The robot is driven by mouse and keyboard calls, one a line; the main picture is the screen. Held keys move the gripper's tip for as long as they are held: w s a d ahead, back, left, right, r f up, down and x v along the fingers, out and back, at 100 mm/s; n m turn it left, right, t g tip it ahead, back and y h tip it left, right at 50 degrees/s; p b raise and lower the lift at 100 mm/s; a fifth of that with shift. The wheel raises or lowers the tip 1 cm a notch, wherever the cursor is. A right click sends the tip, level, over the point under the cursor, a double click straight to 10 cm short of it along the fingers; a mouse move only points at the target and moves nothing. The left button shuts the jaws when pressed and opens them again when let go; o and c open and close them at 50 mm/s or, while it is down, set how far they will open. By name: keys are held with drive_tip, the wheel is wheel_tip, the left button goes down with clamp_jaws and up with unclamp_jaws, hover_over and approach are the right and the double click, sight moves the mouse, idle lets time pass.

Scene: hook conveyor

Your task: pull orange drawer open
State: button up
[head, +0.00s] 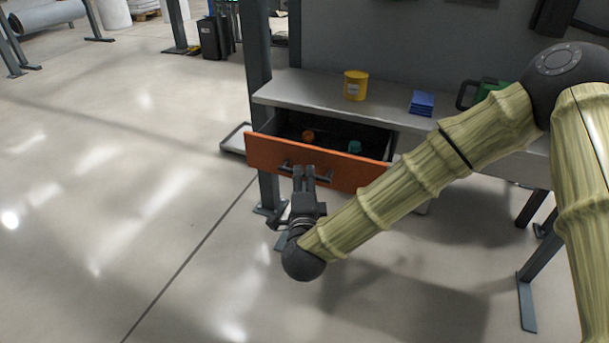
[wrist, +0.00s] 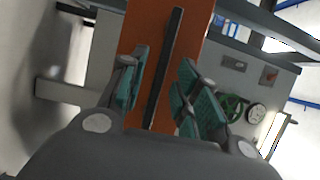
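The orange drawer (head: 340,173) stands pulled out from under the grey bench in the head view, and its dark inside shows. A dark bar handle (head: 322,179) is on its front. My gripper (head: 304,174) is at the left part of this handle. In the wrist view the handle (wrist: 166,70) runs between the two teal-padded fingers of my gripper (wrist: 165,95), with orange front (wrist: 198,22) showing beside it. The fingers are apart, with a gap to the bar; I see no firm contact.
An orange item (head: 308,136) and a teal item (head: 355,147) are inside the drawer. A yellow can (head: 356,86), blue stack (head: 422,103) and green item (head: 490,89) stand on the bench top (head: 300,92). A bench leg (head: 268,190) is left of my gripper. Open floor lies left and in front.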

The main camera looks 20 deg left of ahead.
drive_tip(key=v, duration=0.9)
drive_tip(key=shift+s, duration=0.2)
drive_tip(key=s+d+f+n+g, duration=0.1)
drive_tip(key=d+f+n+g, duration=0.1)
drive_tip(key=d+f, duration=0.35)
drive_tip(key=s+d+f+n+g+h, duration=0.1)
drive_tip(key=s+d+f+n+g, duration=0.15)
drive_tip(key=f, duration=0.65)
drive_tip(key=d+f+n+g, duration=0.2)
drive_tip(key=d+f+n, duration=0.15)
drive_tip(key=f, duration=0.45)
drive_tip(key=s+d+f+n+g+h, duration=0.2)
drive_tip(key=s+d+f+g, duration=0.1)
drive_tip(key=s+d+f, duration=0.55)
drive_tip(key=s+d+f+n+g+h, duration=0.2)
drive_tip(key=s+d+f+g, duration=0.3)
drive_tip(key=d, duration=0.7)
drive_tip(key=s+d+f+n+g+h, duration=0.1)
drive_tip(key=s+d+f+g, duration=0.2)
drive_tip(key=s+d, duration=0.65)
wheel_tip(320, 180, up, 22)
drive_tip(key=w+p, duration=0.1)
drive_tip(key=p, duration=2)
drive_tip(key=shift+d+t+p, duration=0.2)
drive_tip(key=shift+t+p, duration=0.1)
drive_tip(key=shift+t, duration=0.05)
